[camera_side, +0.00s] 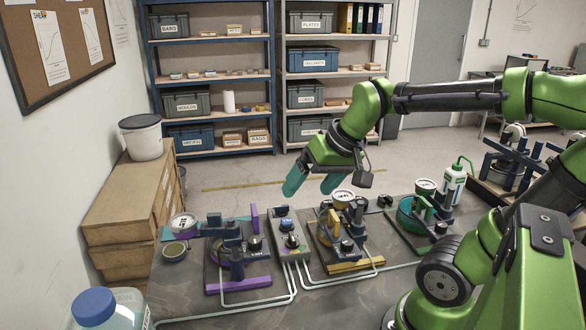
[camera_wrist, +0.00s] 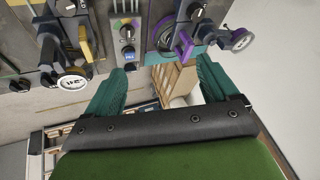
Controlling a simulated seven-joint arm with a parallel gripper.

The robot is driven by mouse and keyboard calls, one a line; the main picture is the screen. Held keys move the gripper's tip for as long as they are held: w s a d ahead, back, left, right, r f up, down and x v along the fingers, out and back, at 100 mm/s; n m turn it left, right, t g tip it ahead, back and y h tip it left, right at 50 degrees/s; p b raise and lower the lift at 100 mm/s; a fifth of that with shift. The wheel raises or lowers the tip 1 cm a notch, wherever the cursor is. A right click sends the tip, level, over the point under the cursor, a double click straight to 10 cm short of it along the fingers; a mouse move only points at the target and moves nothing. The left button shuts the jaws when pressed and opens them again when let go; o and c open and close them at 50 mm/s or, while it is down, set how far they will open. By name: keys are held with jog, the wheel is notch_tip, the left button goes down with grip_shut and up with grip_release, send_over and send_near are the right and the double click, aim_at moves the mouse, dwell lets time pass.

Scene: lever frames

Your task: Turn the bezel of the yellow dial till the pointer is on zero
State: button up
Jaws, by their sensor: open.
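The yellow lever frame (camera_side: 352,266) stands on the bench right of the control box, and its yellow parts also show at the left of the wrist view (camera_wrist: 85,44). A round white-faced dial (camera_side: 342,196) sits at its back; in the wrist view this dial (camera_wrist: 74,83) is at lower left. Its pointer and marks are too small to read. My gripper (camera_side: 312,184) has teal fingers spread apart and empty, above and behind the bench, left of the dial. In the wrist view the gripper (camera_wrist: 162,70) touches nothing.
A grey control box (camera_side: 290,240) with knobs stands between the yellow frame and a purple frame (camera_side: 238,284). A green frame (camera_side: 405,234) and a white bottle (camera_side: 453,185) stand to the right. Pipes run along the bench front. Crates (camera_side: 125,205) stand at left.

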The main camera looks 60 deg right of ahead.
jog(key=w+d+r+n+g+h, duration=0.1)
jog(key=d+g, duration=0.1)
jog(key=d, duration=0.6)
jog(key=w+d+r+g, duration=0.1)
jog(key=w+d+g, duration=0.1)
jog(key=d, duration=0.5)
notch_tip(320, 180, up, 3)
jog(key=n+g, duration=0.2)
jog(key=n, duration=0.3)
send_over(341, 194)
notch_tip(341, 194, down, 16)
jog(key=shift+d+f, duration=0.1)
jog(key=shift+f, duration=0.1)
jog(key=c, duration=1.1)
jog(key=shift+o, duration=0.2)
